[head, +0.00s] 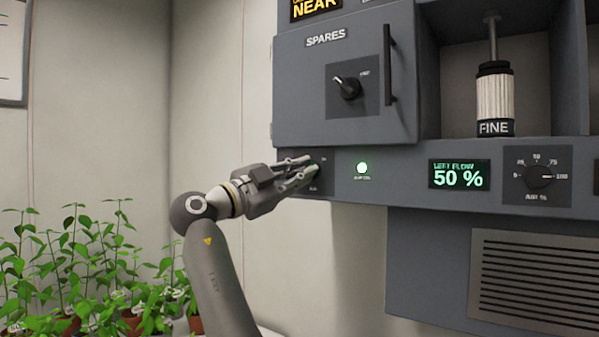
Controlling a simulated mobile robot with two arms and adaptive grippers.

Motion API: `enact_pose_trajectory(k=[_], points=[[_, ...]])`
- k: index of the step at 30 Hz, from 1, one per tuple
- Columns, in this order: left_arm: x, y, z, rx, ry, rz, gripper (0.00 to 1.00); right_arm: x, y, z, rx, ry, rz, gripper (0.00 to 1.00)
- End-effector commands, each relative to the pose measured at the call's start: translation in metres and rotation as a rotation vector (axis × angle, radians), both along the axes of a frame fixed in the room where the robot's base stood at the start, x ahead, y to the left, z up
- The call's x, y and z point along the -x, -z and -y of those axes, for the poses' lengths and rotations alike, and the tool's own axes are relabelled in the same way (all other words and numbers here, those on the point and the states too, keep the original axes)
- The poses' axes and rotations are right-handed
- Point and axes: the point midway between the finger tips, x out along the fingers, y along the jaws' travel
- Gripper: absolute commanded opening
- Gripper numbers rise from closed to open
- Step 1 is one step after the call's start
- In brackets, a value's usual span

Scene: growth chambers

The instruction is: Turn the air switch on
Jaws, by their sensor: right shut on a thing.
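The air switch (316,168) sits on a dark square plate (325,184) at the left end of the grey control strip. Small labels show at the plate's edge, too small to read surely. My right gripper (305,170) reaches it from the left, with its fingers shut on the switch. The fingers hide most of the switch, so its setting cannot be told. A round green lamp (362,168) just right of the plate is lit. My left gripper is not in view.
Above is a SPARES door (310,95) with a dark knob (347,88) and a bar handle (389,65). To the right are a LEFT FLOW display (459,174) reading 50 %, a dial (538,176) and a FINE cylinder (495,98). Potted plants (85,265) stand lower left.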

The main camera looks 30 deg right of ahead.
Motion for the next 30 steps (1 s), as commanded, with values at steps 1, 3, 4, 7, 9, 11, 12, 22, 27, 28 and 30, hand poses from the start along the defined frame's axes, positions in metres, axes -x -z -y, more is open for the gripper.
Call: enact_pose_trajectory(k=[1, 3, 4, 7, 9, 11, 12, 22, 27, 28, 30], points=[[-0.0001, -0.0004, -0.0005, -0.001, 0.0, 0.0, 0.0, -0.0004, 0.0001, 0.0001, -0.003, -0.002, 0.005, 0.0], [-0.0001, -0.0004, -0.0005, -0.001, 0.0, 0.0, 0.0, -0.0005, 0.0002, 0.0001, -0.005, -0.002, 0.009, 0.0], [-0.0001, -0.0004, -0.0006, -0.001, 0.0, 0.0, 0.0, -0.0005, 0.0002, 0.0001, -0.005, -0.002, 0.01, 0.0], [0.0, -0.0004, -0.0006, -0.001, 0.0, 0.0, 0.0, -0.0005, 0.0004, 0.0001, -0.005, -0.003, 0.011, 0.0], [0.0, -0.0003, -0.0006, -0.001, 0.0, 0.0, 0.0, -0.0005, 0.0004, 0.0001, -0.005, -0.003, 0.011, 0.0], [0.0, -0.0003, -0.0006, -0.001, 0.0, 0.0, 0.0, -0.0005, 0.0004, 0.0002, -0.005, -0.003, 0.011, 0.0], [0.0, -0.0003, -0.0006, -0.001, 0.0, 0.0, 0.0, -0.0005, 0.0004, 0.0001, -0.005, -0.003, 0.011, 0.0], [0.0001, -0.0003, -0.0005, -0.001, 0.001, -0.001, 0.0, -0.0003, 0.0003, 0.0, -0.005, -0.002, 0.009, 0.33], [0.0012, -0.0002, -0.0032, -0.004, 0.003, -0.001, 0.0, -0.0002, 0.0003, -0.0006, -0.004, -0.001, 0.009, 0.33], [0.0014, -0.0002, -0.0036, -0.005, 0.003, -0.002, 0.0, -0.0002, 0.0006, -0.0015, -0.003, -0.002, 0.009, 0.33], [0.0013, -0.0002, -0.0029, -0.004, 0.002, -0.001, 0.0, 0.0001, 0.0018, -0.0061, -0.003, -0.002, 0.009, 0.33]])
